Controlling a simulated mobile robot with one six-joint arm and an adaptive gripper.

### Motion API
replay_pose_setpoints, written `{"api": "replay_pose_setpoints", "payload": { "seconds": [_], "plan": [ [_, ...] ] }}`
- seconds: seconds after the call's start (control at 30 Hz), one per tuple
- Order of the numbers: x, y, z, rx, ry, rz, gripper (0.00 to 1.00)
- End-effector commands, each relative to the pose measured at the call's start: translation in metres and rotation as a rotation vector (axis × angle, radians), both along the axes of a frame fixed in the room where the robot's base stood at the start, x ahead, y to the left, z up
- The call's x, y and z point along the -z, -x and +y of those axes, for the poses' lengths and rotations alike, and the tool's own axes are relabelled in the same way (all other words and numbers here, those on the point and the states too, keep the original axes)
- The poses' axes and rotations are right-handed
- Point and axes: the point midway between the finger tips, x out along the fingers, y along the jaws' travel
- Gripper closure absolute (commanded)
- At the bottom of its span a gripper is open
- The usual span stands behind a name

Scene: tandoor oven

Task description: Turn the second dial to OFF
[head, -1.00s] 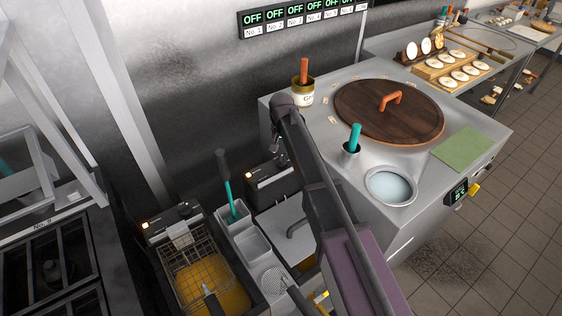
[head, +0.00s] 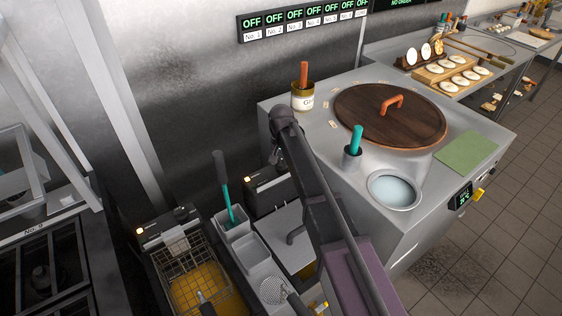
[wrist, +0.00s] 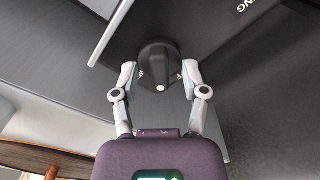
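A black dial (wrist: 158,62) with a pale mark at its lower edge sits between the two fingers of my gripper (wrist: 160,78) in the wrist view. The fingers are spread, one on each side of the dial; I cannot tell whether either touches it. Small print beside the dial is unreadable. In the head view my arm reaches over the right fryer's control panel (head: 258,188), which has a lit orange lamp. The arm hides much of that panel, and I cannot make out the dial there. The left fryer's panel (head: 160,228) also has a lit lamp.
The left fryer holds a wire basket (head: 185,265) over yellow oil. Grey bins (head: 238,228) with a teal-handled tool stand between the fryers. The tandoor counter with a wooden lid (head: 385,118) is at right. An overhead sign (head: 295,22) shows several OFF labels.

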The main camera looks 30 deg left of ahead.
Motion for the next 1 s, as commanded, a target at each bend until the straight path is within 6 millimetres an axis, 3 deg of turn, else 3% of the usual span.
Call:
{"api": "replay_pose_setpoints", "payload": {
  "seconds": [0.03, 0.2, 0.67, 1.0],
  "plan": [
    [0.0, 0.0, -0.0001, 0.0, 0.0, 0.0, 0.55],
    [0.0, 0.0, -0.0001, 0.0, 0.0, 0.0, 1.0],
    [0.0001, 0.0, -0.0005, -0.036, 0.001, 0.0, 1.0],
    [0.0002, -0.0002, -0.0009, -0.218, 0.002, -0.001, 1.0]
  ]
}}
